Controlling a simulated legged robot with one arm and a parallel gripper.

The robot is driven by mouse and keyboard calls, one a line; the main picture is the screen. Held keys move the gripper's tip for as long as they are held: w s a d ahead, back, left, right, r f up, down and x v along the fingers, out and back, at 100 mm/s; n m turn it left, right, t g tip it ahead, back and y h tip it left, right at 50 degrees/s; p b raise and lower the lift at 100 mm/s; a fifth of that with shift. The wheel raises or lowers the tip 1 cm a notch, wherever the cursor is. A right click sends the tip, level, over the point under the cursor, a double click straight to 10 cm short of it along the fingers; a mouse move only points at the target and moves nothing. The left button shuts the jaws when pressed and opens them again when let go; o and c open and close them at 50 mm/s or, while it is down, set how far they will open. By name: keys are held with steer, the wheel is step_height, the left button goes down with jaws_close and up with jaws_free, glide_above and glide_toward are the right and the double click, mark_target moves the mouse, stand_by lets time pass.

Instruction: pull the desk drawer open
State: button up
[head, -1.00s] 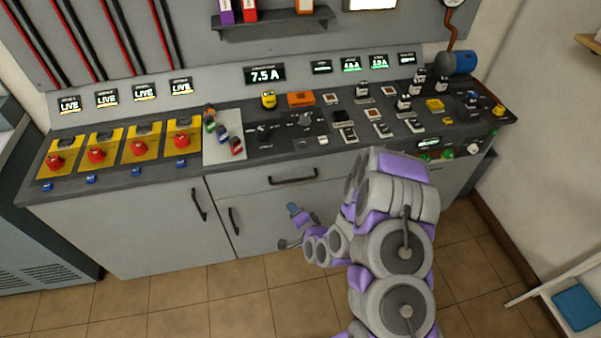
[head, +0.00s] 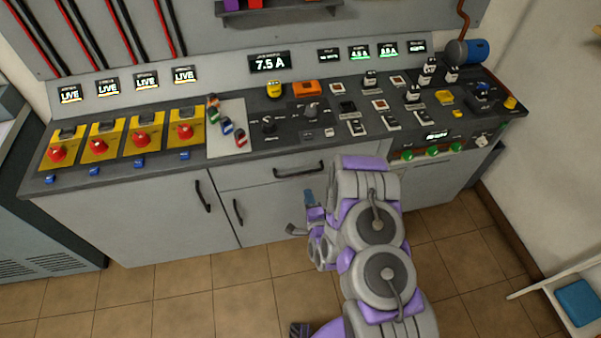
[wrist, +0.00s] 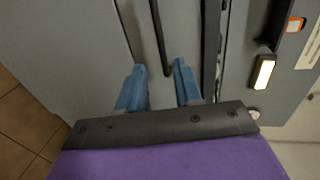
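The desk drawer (head: 262,181) is a grey front under the worktop, with a dark bar handle (head: 299,170). It looks closed. My gripper (head: 304,212) is in front of the desk, just below the handle in the head view, partly hidden by my arm. In the wrist view my gripper (wrist: 160,68) has two blue fingers spread apart with nothing held. A dark bar, seemingly the handle (wrist: 159,36), runs from the top edge down to between the fingertips. I cannot tell whether the fingers touch it.
A cupboard door (head: 150,215) with its own handle is to the left, and a lower door handle (head: 238,211) is below the drawer. The worktop (head: 330,140) carries several switches and red knobs. The tiled floor (head: 240,295) in front is clear.

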mark_target(300, 173)
steer(key=b+x, duration=0.2)
steer(key=x, duration=1.2)
steer(key=shift+w+a+f+b, duration=0.1)
steer(key=shift+b, duration=0.3)
steer(key=shift+c, duration=0.4)
jaws_close()
